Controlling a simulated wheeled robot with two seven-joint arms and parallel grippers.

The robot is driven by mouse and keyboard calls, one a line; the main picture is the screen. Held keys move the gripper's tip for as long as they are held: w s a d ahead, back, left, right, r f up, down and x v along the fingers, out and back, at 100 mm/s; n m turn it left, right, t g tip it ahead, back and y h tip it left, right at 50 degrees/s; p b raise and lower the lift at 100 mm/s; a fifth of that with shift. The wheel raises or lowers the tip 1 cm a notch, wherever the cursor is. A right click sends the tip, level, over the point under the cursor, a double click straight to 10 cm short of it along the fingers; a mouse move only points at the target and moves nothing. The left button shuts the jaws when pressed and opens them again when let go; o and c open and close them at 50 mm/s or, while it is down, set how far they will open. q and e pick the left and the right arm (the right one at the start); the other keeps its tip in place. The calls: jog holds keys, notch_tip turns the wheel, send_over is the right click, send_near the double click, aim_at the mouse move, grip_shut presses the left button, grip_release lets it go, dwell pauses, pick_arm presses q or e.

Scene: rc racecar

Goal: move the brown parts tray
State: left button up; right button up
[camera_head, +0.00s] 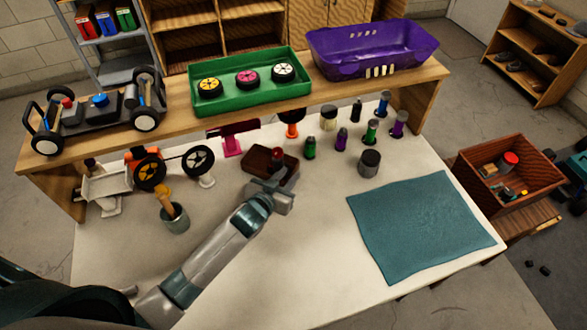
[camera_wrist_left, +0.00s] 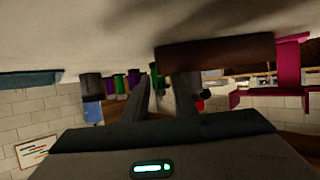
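The brown parts tray (camera_head: 257,160) is a small dark brown tray on the white table, with a red part standing at its right side. In the left wrist view, which is upside down, the brown tray (camera_wrist_left: 222,52) shows just beyond the fingertips. My left gripper (camera_head: 285,182) is low at the tray's front right side. Its two fingers (camera_wrist_left: 166,82) stand apart, with the tray's near end at or between their tips. I cannot tell whether they touch it. My right gripper is not in view.
Several small bottles (camera_head: 341,139) stand right of the tray, near a dark round jar (camera_head: 369,163). A teal mat (camera_head: 422,224) lies at right. A cup (camera_head: 175,219) and car parts (camera_head: 112,183) are at left. A green tray (camera_head: 247,103) and purple bin (camera_head: 375,50) stand on the shelf behind.

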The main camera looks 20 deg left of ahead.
aim_at(294, 170)
pick_arm(q)
jog(key=shift+x, duration=2.15)
grip_shut()
